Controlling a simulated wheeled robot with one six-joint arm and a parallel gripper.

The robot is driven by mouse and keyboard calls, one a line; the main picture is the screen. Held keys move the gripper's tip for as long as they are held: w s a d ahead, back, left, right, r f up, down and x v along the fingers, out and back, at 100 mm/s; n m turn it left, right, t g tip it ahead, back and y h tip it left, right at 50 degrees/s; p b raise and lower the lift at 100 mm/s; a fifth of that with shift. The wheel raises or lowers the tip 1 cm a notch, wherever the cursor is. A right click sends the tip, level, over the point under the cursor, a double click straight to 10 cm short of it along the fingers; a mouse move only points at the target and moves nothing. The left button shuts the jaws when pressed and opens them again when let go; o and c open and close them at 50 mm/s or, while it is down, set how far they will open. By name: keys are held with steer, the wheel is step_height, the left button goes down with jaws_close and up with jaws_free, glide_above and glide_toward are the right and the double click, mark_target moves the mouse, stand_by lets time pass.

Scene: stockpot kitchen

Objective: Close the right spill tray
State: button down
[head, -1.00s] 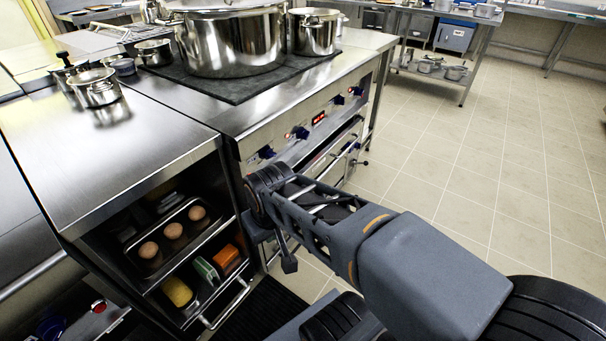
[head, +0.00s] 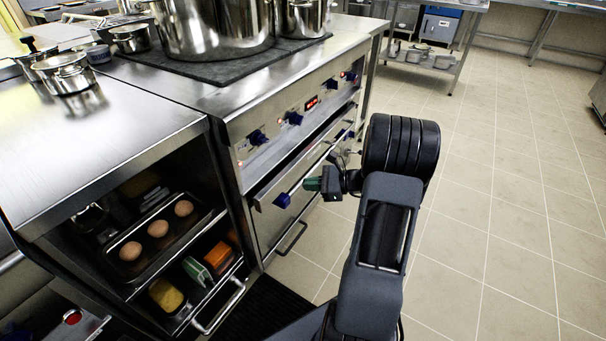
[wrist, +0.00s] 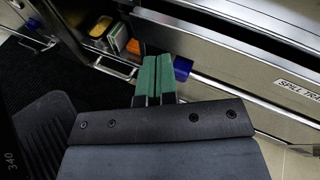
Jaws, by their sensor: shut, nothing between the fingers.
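A steel front panel with a label starting "SPILL TRA" (wrist: 295,88) runs along the cooker in the wrist view. In the head view, the cooker's tray front (head: 268,217) lies below the knob panel with a dark gap above it. A blue knob (head: 282,200) sits on this front and also shows in the wrist view (wrist: 183,68). I cannot tell how far the tray stands out. My gripper (head: 312,184) is in front of the cooker, near the blue knob. Its green fingers (wrist: 155,72) are shut together and empty; contact with the knob is unclear.
Pots stand on the cooker top (head: 230,92). At the left, an open cabinet holds an egg tray (head: 150,243) and a pulled-out lower rack with a handle (head: 222,308). A black floor mat (head: 262,305) lies in front. The tiled floor (head: 500,200) at the right is clear.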

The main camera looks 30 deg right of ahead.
steer(key=d+f+m+t+h+b, duration=0.1)
steer(key=d+f+m+t+h, duration=0.15)
steer(key=d, duration=0.25)
steer(key=d+f+m+t+h, duration=0.1)
steer(key=d+f+m+t, duration=0.1)
steer(key=d+m+t, duration=0.25)
steer(key=b, duration=0.4)
glide_toward(296, 165)
steer(key=shift+g, duration=0.3)
steer(key=x, duration=0.6)
steer(key=shift+w+d, duration=0.15)
steer(key=shift+w, duration=0.1)
steer(key=shift+w+a+r+b, duration=0.2)
steer(key=shift+w+a+b, duration=0.15)
steer(key=shift+w, duration=0.25)
steer(key=shift+x, duration=1.4)
